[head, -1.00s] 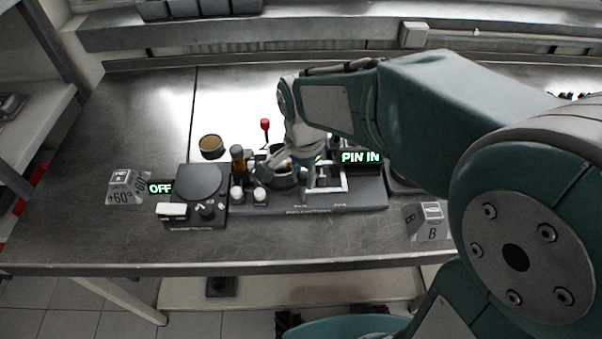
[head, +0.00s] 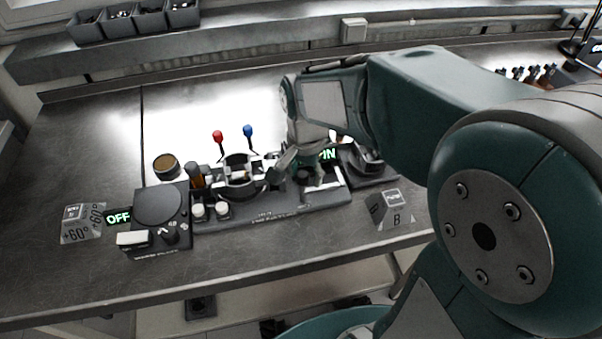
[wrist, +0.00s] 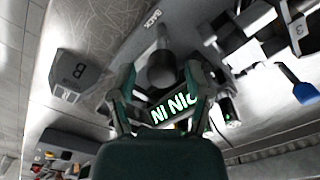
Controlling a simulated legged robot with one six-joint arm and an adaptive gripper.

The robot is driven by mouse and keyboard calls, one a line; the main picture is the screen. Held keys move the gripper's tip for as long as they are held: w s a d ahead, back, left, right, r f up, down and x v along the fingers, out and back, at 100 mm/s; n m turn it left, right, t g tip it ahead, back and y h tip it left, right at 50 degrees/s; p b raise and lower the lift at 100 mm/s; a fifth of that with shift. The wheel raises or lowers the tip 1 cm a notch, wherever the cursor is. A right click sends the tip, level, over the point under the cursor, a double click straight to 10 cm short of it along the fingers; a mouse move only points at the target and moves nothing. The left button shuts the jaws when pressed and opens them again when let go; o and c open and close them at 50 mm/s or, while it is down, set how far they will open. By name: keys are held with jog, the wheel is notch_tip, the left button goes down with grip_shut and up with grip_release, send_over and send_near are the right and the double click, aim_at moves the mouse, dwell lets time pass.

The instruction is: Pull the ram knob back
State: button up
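The ram knob (wrist: 161,70) is a dark grey cylinder in the wrist view, near a "BACK" label on the fixture base. My gripper (wrist: 160,76) is open, with one finger on each side of the knob and gaps showing between them. In the head view my gripper (head: 294,176) is low over the right part of the black fixture (head: 262,217), and it hides the knob. A lit green sign (wrist: 173,108), partly covered, reads "PIN IN" upside down behind the knob.
Red (head: 217,135) and blue (head: 248,131) levers stand behind the fixture. A control box (head: 160,232) with an "OFF" sign (head: 118,217) is at left. A block marked B (head: 392,210) is at right front. The bench's left part is mostly clear.

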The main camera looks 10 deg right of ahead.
dwell(0.3)
jog(key=shift+a+r, duration=0.15)
jog(key=shift+r, duration=0.15)
notch_tip(320, 180, up, 11)
jog(key=shift+r, duration=0.1)
dwell(0.4)
jog(key=s+d+f+n+t, duration=0.1)
jog(key=s+d+n+t, duration=0.1)
jog(key=s+n, duration=0.2)
jog(key=s+d+f+n+t, duration=0.1)
jog(key=s+d+n+t, duration=0.1)
jog(key=s+n, duration=0.3)
jog(key=s+t, duration=0.1)
jog(key=s, duration=0.2)
jog(key=shift+d+f+t, duration=0.25)
jog(key=shift+t, duration=0.05)
